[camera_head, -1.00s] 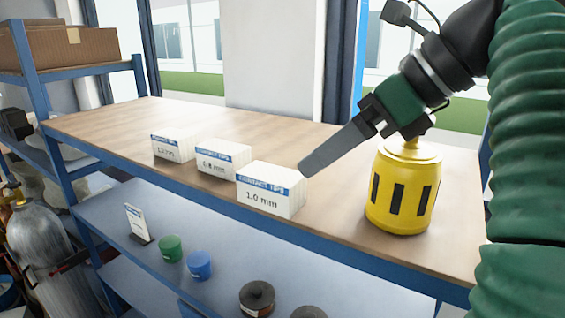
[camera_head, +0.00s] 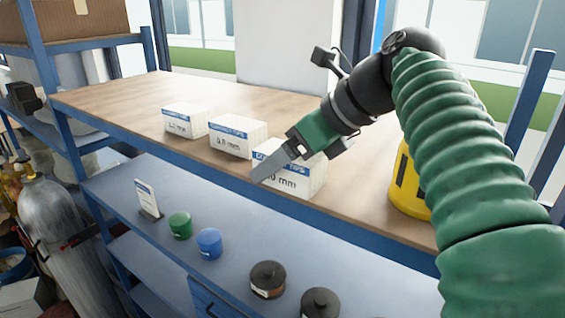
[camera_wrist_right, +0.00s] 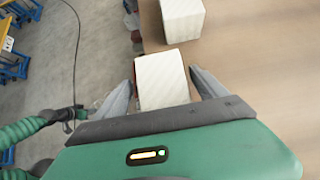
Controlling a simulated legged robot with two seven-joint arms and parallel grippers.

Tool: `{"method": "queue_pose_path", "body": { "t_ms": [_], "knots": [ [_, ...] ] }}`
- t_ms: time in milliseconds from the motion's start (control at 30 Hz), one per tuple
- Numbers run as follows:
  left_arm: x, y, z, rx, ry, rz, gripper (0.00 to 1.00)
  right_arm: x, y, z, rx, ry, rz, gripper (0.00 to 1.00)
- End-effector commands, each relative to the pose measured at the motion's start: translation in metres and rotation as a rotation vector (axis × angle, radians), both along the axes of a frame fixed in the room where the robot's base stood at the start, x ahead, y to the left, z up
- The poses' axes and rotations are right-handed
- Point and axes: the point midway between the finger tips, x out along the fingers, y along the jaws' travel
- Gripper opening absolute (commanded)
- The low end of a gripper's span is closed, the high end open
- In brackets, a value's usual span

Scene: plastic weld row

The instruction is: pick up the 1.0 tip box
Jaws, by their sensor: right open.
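The 1.0 tip box (camera_head: 305,182) is white with a blue band and stands at the front edge of the wooden shelf top, partly hidden by my right gripper (camera_head: 263,176). The gripper reaches over it from the upper right, with a finger in front of its label. In the right wrist view the white box (camera_wrist_right: 162,82) lies between the two fingers of the open gripper (camera_wrist_right: 162,78). A gap shows on its right; I cannot tell whether the left finger touches.
Two similar tip boxes stand to the left, a middle one (camera_head: 232,147) and a far one (camera_head: 180,124). A yellow lantern-like canister (camera_head: 408,185) stands close on the right, partly behind my arm. The wood (camera_head: 130,92) behind the boxes is clear.

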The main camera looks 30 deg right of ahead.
Motion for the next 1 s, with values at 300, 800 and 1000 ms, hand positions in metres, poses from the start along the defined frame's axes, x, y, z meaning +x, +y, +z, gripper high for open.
{"method": "queue_pose_path", "body": {
  "t_ms": [300, 800, 1000],
  "knots": [
    [0.000, 0.000, 0.007, 0.000, 0.000, -0.001, 0.00, 0.014, 0.010, -0.016, -0.003, 0.000, 0.000, 0.82],
    [0.000, 0.000, 0.007, 0.000, 0.000, 0.000, 0.00, 0.016, 0.010, -0.016, -0.002, 0.000, 0.000, 0.26],
    [0.000, 0.000, 0.007, 0.000, 0.000, 0.000, 0.00, 0.016, 0.009, -0.015, -0.003, -0.001, 0.000, 0.09]
  ]
}}
